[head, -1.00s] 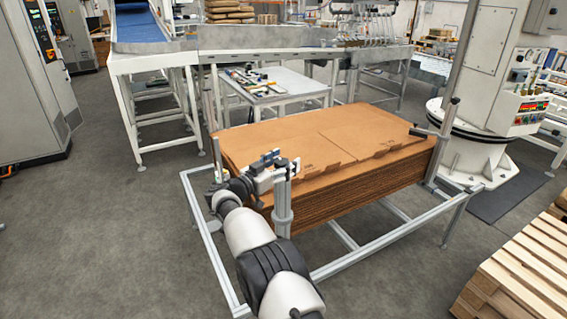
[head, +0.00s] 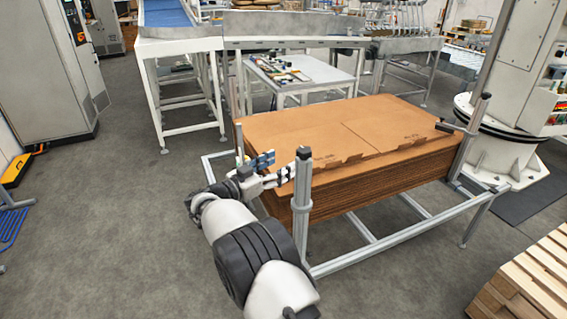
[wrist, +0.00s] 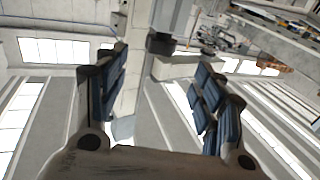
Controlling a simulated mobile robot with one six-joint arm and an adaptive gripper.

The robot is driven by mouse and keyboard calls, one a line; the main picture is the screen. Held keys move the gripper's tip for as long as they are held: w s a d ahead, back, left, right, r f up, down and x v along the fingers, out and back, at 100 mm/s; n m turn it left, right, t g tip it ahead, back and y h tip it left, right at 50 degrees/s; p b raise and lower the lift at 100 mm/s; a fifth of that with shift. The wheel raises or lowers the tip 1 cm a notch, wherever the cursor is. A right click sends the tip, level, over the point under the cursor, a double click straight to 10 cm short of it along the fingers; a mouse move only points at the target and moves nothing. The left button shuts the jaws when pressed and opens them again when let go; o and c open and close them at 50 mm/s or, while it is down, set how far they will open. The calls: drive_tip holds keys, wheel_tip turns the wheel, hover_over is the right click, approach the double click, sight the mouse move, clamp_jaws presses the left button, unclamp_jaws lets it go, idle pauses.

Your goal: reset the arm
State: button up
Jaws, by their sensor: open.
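My arm reaches up from the bottom of the head view. My gripper (head: 270,165) is at the front left corner of a stack of brown cardboard sheets (head: 350,128), close to a grey upright post (head: 302,195) of the metal frame. In the wrist view my gripper (wrist: 160,95) shows two blue-padded fingers wide apart, with nothing between them. The wrist view looks out at walls, windows and a grey column, tilted.
A metal frame (head: 375,238) surrounds the stack, with posts at its corners. Behind stands a small table (head: 325,72) with tools and a conveyor (head: 180,45). A wooden pallet (head: 535,280) is at right front. Grey floor is open at left.

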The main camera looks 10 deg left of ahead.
drive_tip(key=w+d+r+n+t+y, duration=0.2)
drive_tip(key=w+r+y, duration=0.15)
drive_tip(key=r, duration=0.45)
drive_tip(key=w+d+r+n+t+y, duration=0.15)
drive_tip(key=r+y, duration=0.25)
drive_tip(key=r, duration=0.5)
drive_tip(key=s+d+r+n+g+y, duration=0.35)
drive_tip(key=s+d+r+y, duration=0.3)
drive_tip(key=s, duration=0.25)
drive_tip(key=s+d+f+g+h, duration=0.1)
drive_tip(key=s+d+f+g, duration=0.2)
drive_tip(key=s, duration=1)
drive_tip(key=s+d+f+g+h, duration=0.1)
drive_tip(key=s+d+f+g, duration=0.2)
drive_tip(key=s+d+f, duration=0.6)
drive_tip(key=s+d+f+g+h, duration=0.1)
drive_tip(key=s+d+f+g, duration=0.3)
drive_tip(key=s, duration=1.5)
drive_tip(key=d+f, duration=0.1)
drive_tip(key=d, duration=0.2)
drive_tip(key=shift+s+d+f, duration=0.25)
drive_tip(key=shift+d+f, duration=0.05)
drive_tip(key=shift+f, duration=0.1)
